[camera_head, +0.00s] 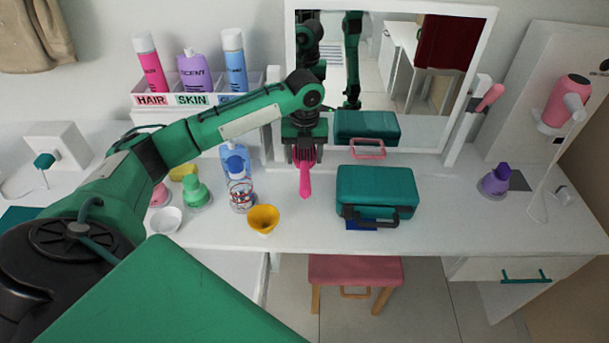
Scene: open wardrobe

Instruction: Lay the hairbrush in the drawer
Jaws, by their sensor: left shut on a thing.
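My left gripper (304,152) points down over the white dressing table, in front of the mirror. It is shut on the hairbrush (305,181), whose bright pink handle hangs below the fingers. The gripper hides the brush's upper part. The white drawer (487,270) with a teal handle is under the table's right end, and it looks closed. The brush is well to the left of it and higher. My right gripper is not in view.
A teal case (375,192) stands just right of the brush. A yellow bowl (263,219), a blue bottle (235,162) and small containers stand to the left. A purple bottle (495,181) stands at right. A pink stool (355,270) is below. The table's right front is clear.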

